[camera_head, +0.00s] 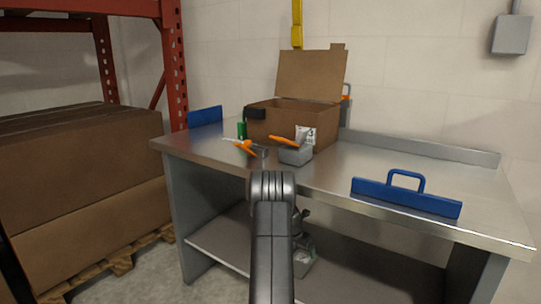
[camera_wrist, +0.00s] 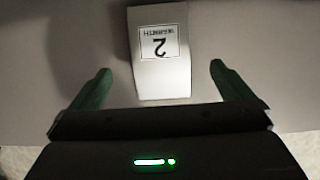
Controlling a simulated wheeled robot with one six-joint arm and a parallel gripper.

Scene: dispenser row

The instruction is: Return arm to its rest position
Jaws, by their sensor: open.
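My arm extends forward from the bottom of the head view, low in front of the metal workbench (camera_head: 400,180). My gripper (camera_wrist: 160,68) is open in the wrist view, with its two green fingers apart. A white box (camera_wrist: 163,82) with an upside-down label bearing a "2" lies between and beyond the fingers on a grey surface, and I see no finger touching it. In the head view my gripper is mostly hidden behind my arm, over the bench's lower shelf (camera_head: 350,268).
On the bench top stand an open cardboard box (camera_head: 272,125), a small grey bin (camera_head: 296,155), orange-handled tools (camera_head: 246,147) and a blue handled panel (camera_head: 406,197). Brown cartons (camera_head: 80,185) on a wooden pallet and a red rack (camera_head: 172,65) stand at the left.

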